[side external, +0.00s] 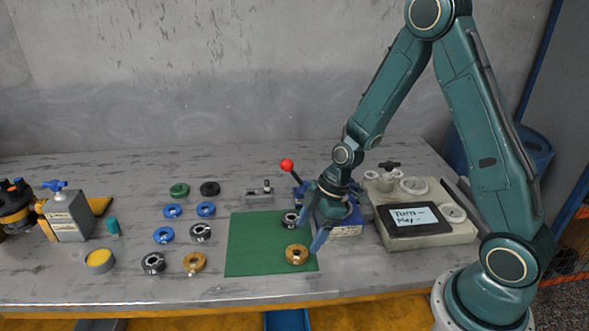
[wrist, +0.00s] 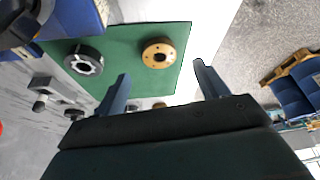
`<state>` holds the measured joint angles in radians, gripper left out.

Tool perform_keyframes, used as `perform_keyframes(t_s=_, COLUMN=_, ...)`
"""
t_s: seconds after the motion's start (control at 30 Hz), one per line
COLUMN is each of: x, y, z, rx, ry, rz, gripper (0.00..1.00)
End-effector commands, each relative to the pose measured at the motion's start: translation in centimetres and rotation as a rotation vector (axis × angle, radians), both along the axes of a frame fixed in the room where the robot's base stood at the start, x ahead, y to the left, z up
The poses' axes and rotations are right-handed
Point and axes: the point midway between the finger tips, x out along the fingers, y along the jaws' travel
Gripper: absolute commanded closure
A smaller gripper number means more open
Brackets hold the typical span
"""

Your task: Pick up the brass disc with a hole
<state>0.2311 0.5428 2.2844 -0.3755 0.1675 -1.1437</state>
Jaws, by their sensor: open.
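A brass disc with a centre hole (side external: 297,254) lies flat on the green mat (side external: 245,250), near its front right corner. The disc also shows in the wrist view (wrist: 158,53), with small holes around its face. A second brass disc (side external: 194,262) lies on the bare bench left of the mat. My gripper (side external: 312,224) is above the right side of the mat, close to the first disc. In the wrist view my gripper (wrist: 161,70) has its fingers spread, with that disc showing beyond the gap between the tips. Nothing is held.
A silver ring (side external: 290,219) sits behind the brass disc on the mat. Several blue, green, black and silver rings lie left of it. A blue box (side external: 345,221) stands just behind my gripper, and a grey control unit (side external: 440,225) is at right. The mat's left half is clear.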

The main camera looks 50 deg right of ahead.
Motion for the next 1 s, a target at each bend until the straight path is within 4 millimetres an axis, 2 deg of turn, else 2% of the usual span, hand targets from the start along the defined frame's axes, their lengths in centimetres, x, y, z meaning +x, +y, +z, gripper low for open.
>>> perform_keyframes(t_s=0.47, x=0.2, y=0.3, z=-0.9, rx=-0.001, ry=0.001, rz=0.0, gripper=0.27)
perform_keyframes(t_s=1.0, x=1.2, y=1.7, z=-5.0, rx=0.0, ry=0.0, rz=0.001, gripper=0.27)
